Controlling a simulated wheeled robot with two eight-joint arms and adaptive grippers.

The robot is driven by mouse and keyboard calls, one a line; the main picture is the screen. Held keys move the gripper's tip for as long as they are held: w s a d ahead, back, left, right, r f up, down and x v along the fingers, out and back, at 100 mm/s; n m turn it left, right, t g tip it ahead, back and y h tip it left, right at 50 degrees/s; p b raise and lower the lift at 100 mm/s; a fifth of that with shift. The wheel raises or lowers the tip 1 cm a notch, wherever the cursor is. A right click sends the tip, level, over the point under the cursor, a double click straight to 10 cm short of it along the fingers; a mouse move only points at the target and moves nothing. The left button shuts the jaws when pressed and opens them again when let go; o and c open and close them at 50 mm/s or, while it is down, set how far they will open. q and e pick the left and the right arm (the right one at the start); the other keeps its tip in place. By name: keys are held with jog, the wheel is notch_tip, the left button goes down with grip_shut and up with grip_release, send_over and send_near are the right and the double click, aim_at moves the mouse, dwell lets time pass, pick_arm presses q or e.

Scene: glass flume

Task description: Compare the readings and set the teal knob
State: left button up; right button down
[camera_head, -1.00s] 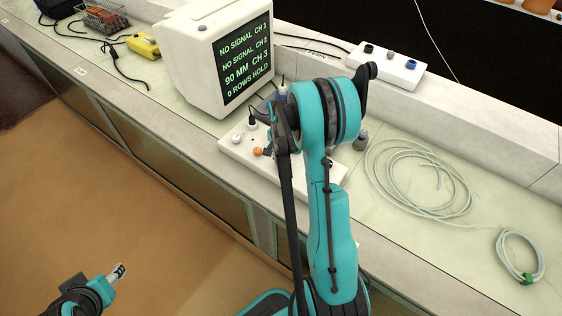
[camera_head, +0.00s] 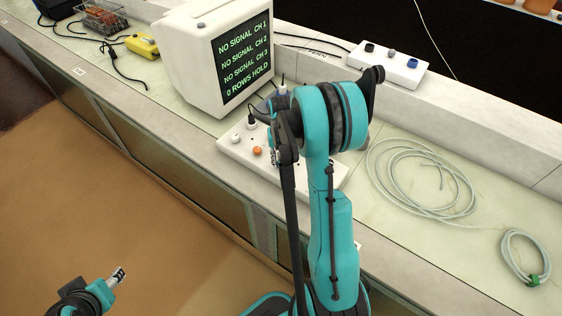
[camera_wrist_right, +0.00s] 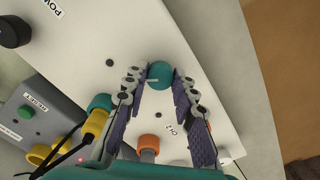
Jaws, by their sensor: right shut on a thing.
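The teal knob (camera_wrist_right: 160,75) sits on the white panel (camera_wrist_right: 85,18) in the right wrist view, with a pale pointer line on its top. My right gripper (camera_wrist_right: 161,88) is shut on it, one finger on each side. In the head view the knob is hidden behind my right arm. The monitor (camera_head: 246,60) shows NO SIGNAL for CH 1, CH 2 and CH 3, and 0 ROWS HOLD. The same white panel (camera_head: 232,155) lies on the bench in front of it. My left gripper (camera_head: 118,274) is away from the bench at lower left; its finger gap is unclear.
An orange knob (camera_wrist_right: 150,143) is close to my right gripper. A grey box (camera_wrist_right: 38,118) with yellow plugs and cables is beside the panel. A small knob box (camera_head: 388,66) stands on the back ledge. Coiled tubing (camera_head: 425,185) lies on the bench at right.

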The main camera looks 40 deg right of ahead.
aim_at(281, 163)
jog(key=n, duration=0.6)
jog(key=shift+b, duration=0.35)
jog(key=shift+n, duration=0.3)
jog(key=c, duration=1.2)
grip_release()
notch_tip(281, 163, up, 12)
